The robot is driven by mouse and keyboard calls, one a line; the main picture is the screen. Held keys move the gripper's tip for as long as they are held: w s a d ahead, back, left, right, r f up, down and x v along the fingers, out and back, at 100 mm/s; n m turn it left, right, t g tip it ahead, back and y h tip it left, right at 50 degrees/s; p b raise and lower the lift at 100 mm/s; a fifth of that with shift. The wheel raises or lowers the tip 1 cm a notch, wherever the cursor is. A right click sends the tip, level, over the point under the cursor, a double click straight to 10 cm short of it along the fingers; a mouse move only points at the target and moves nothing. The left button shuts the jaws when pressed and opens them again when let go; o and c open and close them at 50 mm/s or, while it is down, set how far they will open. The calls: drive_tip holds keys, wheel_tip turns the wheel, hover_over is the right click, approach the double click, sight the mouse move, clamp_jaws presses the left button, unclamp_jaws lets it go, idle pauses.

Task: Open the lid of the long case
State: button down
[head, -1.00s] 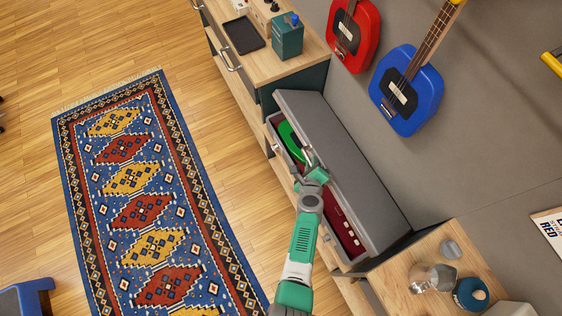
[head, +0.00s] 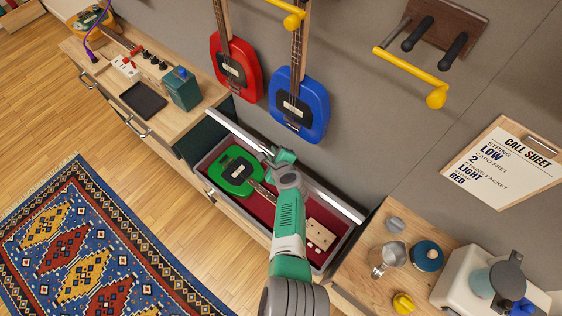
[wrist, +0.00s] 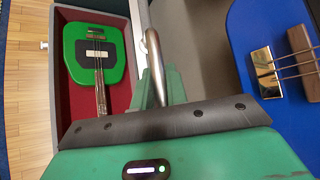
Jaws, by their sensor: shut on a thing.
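The long grey case (head: 320,266) lies along the wall, its lid (head: 338,203) raised and seen nearly edge-on in the head view. Inside, on red lining, lies a green guitar (head: 236,172); my arm hides part of its neck. My gripper (head: 270,155) is at the lid's raised edge. In the wrist view, my gripper (wrist: 155,88) is shut on the curved metal lid handle (wrist: 153,52).
A blue guitar (head: 300,105) and a red guitar (head: 233,68) hang on the wall close behind the lid. A wooden cabinet top with a teal box (head: 183,90) is left; another with a metal mug (head: 388,258) is right. A patterned rug (head: 85,240) covers the floor.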

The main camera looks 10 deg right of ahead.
drive_tip(key=shift+w+d+r, duration=0.15)
drive_tip(key=shift+w+r, duration=0.05)
idle(0.3)
drive_tip(key=c, duration=1.4)
unclamp_jaws()
drive_tip(key=p+v, duration=0.7)
drive_tip(key=p, duration=0.1)
drive_tip(key=shift+s+r, duration=0.2)
drive_tip(key=shift+s, duration=0.15)
drive_tip(key=shift+d+r, duration=0.1)
